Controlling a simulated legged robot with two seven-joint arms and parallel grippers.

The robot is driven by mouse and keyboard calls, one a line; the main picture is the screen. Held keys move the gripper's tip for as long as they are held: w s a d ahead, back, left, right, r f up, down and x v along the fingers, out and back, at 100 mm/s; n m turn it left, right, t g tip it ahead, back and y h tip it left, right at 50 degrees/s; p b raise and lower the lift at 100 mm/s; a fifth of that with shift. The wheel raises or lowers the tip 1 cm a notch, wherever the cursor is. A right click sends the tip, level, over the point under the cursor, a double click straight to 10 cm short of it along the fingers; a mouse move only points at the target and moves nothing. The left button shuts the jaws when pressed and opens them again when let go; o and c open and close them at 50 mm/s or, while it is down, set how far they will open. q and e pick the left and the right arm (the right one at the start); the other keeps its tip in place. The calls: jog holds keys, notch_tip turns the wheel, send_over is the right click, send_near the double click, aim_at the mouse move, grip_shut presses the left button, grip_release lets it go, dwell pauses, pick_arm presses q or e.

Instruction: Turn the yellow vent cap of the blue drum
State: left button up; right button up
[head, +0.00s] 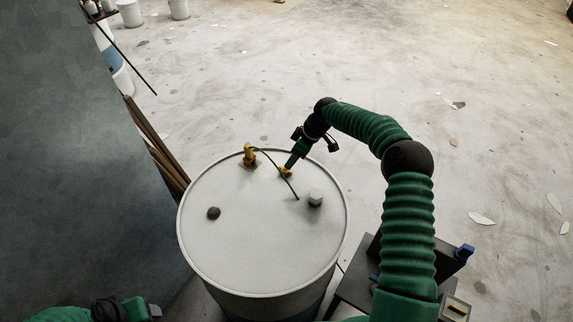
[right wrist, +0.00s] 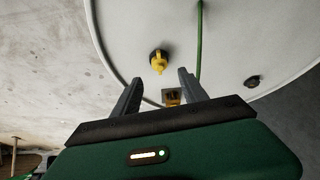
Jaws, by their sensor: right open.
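The drum (head: 255,255) stands upright, with a pale grey-white lid; only a dark strip of its side shows.
A brass-yellow fitting (head: 249,153) stands left of the cap, with a thin green line (head: 278,168) crossing the lid. A large grey hull surface (head: 70,190) fills the left.

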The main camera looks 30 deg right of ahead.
aim_at(286, 170)
jog(key=x, duration=0.5)
jog(key=shift+d+f+p, duration=0.3)
jog(key=shift+p, duration=0.05)
jog(key=shift+a+f, duration=0.1)
jog(key=shift+f, duration=0.2)
jog(key=shift+w+a+f, duration=0.2)
jog(key=shift+a+f, duration=0.05)
jog(key=shift+a, duration=0.1)
jog(key=shift+d, duration=0.2)
grip_shut()
